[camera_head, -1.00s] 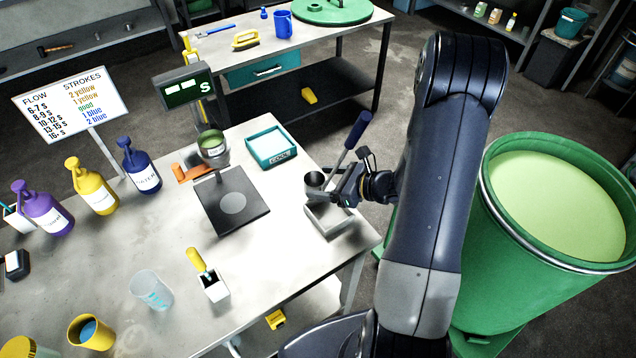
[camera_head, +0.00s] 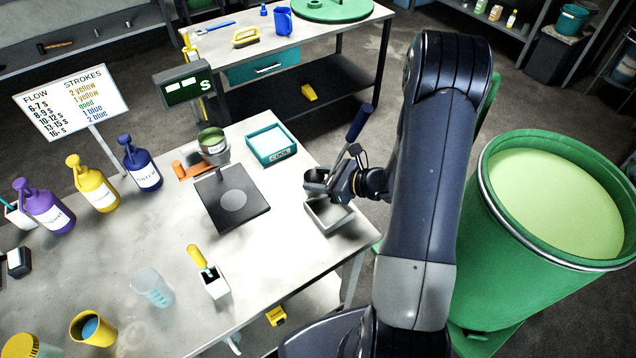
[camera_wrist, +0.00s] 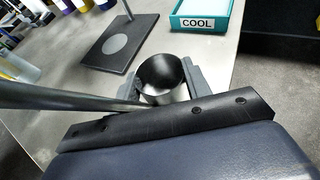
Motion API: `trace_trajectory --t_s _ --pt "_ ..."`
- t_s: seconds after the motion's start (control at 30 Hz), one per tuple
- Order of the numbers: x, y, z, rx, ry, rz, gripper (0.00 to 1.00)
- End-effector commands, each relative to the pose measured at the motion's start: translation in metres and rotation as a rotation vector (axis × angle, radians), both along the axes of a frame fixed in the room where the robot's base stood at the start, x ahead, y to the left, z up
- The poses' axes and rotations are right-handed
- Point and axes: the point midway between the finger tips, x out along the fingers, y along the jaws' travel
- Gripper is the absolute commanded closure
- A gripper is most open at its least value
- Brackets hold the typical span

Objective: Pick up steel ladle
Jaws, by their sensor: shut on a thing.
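The steel ladle has a round cup (camera_wrist: 163,78) and a long handle with a dark blue grip (camera_head: 359,122). In the head view its cup (camera_head: 317,183) is just above a grey tray at the table's right corner, and the handle leans up and to the right. My gripper (camera_head: 330,187) is shut on the ladle near the cup. In the wrist view the gripper fingers (camera_wrist: 165,88) stand on either side of the cup, and the steel handle runs off to the left. Whether the ladle touches the tray cannot be told.
The grey tray (camera_head: 340,223) is at the table's right corner. A teal "COOL" tray (camera_head: 290,153), a black stand plate (camera_head: 243,215) and a steel cup (camera_head: 212,142) are left of the gripper. A green barrel (camera_head: 500,280) stands right of my arm.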

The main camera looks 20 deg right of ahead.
Motion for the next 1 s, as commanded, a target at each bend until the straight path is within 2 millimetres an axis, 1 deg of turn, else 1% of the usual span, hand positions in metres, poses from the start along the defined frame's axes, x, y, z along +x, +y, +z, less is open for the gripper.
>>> trace_trajectory --t_s 0.03,0.13,0.17,0.2,0.43,0.57,0.67,0.77,1.0 --pt "0.0 0.0 0.0 0.0 0.0 0.0 0.79" --pt "0.0 0.0 0.0 0.0 0.0 0.0 0.87" --pt "0.0 0.0 0.001 0.001 -0.001 0.0 0.88" --pt "0.0 0.0 0.001 0.001 -0.001 0.0 0.93" --pt "0.0 0.0 0.002 0.0 -0.001 0.0 0.93" --pt "0.001 0.0 0.007 -0.001 -0.004 0.0 0.93" --pt "0.001 0.0 0.015 -0.001 -0.004 0.0 0.93" --pt "0.001 0.0 0.026 -0.002 -0.005 0.0 0.93" --pt "0.001 0.0 0.065 -0.002 -0.007 0.0 0.93"
